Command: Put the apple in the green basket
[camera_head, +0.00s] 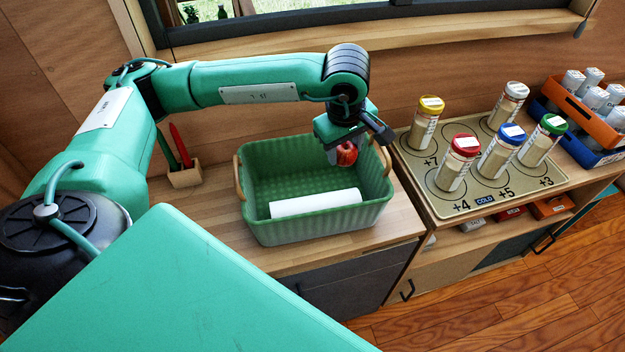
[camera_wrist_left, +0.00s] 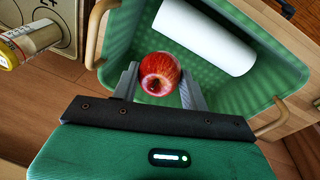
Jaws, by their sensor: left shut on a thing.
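The red apple (camera_head: 347,154) is held in my left gripper (camera_head: 344,149), over the right back part of the green basket (camera_head: 310,226). The left wrist view shows the apple (camera_wrist_left: 160,74) between the two grey fingers of my left gripper (camera_wrist_left: 160,85), with the green basket (camera_wrist_left: 278,78) below and beyond it. The apple appears to be at about the height of the basket's rim; the exact gap to the basket floor is hard to tell. My right gripper is in neither view.
A white roll (camera_head: 315,203) lies in the basket's front part. A pen holder (camera_head: 185,176) stands left of the basket. Right of it, a mat (camera_head: 417,186) holds several lidded jars. Orange and blue crates (camera_head: 585,128) with bottles stand farther right. The window wall is behind.

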